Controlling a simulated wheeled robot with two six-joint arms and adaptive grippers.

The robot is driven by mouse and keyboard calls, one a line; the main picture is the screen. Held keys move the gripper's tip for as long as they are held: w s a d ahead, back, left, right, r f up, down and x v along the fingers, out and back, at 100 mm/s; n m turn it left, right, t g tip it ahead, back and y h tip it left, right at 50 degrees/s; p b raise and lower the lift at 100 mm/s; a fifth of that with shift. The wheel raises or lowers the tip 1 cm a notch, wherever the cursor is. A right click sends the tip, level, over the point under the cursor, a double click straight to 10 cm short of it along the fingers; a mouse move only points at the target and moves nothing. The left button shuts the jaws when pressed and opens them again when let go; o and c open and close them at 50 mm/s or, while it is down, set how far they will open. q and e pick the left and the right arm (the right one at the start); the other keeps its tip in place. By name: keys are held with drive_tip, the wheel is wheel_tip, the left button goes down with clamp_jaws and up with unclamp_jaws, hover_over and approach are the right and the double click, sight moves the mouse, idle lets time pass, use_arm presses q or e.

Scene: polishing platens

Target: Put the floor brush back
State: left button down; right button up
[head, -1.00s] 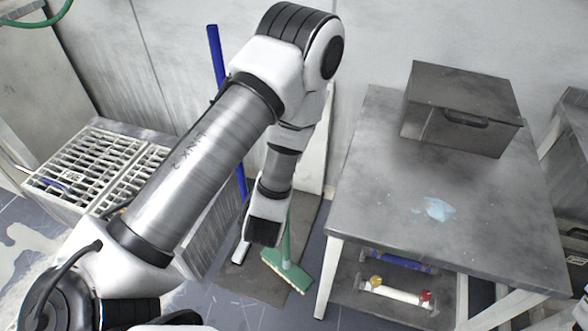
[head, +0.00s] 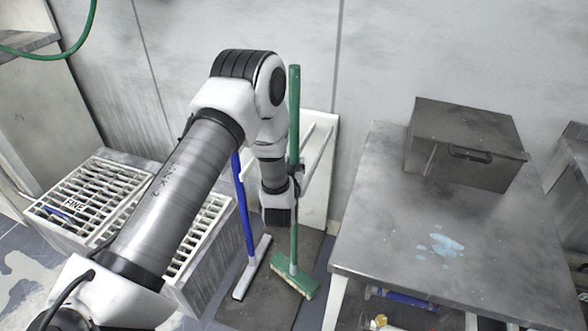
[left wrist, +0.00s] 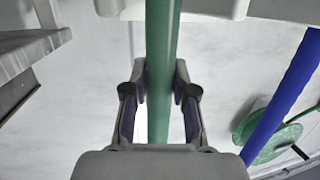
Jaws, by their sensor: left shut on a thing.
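The floor brush is a green brush with a long upright green handle (head: 294,115) and a wide green head (head: 292,277) low down at the dark floor mat. My left gripper (head: 294,174) is shut around the handle, roughly at its middle. In the left wrist view the green handle (left wrist: 160,110) runs between the two fingers (left wrist: 160,85). A white rack (head: 318,150) stands against the wall right behind the handle. I cannot tell whether the handle sits in the rack or in front of it. My right gripper is not in view.
A blue-handled squeegee (head: 246,215) stands just left of the brush; its blue handle shows at right in the left wrist view (left wrist: 285,100). A metal table (head: 385,215) with a dark box (head: 465,145) is close on the right. White grated bins (head: 95,190) stand left.

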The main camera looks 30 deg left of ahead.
use_arm(q)
drive_tip(key=shift+f, duration=0.75)
drive_tip(key=c, duration=0.9)
unclamp_jaws()
drive_tip(key=shift+c, duration=0.2)
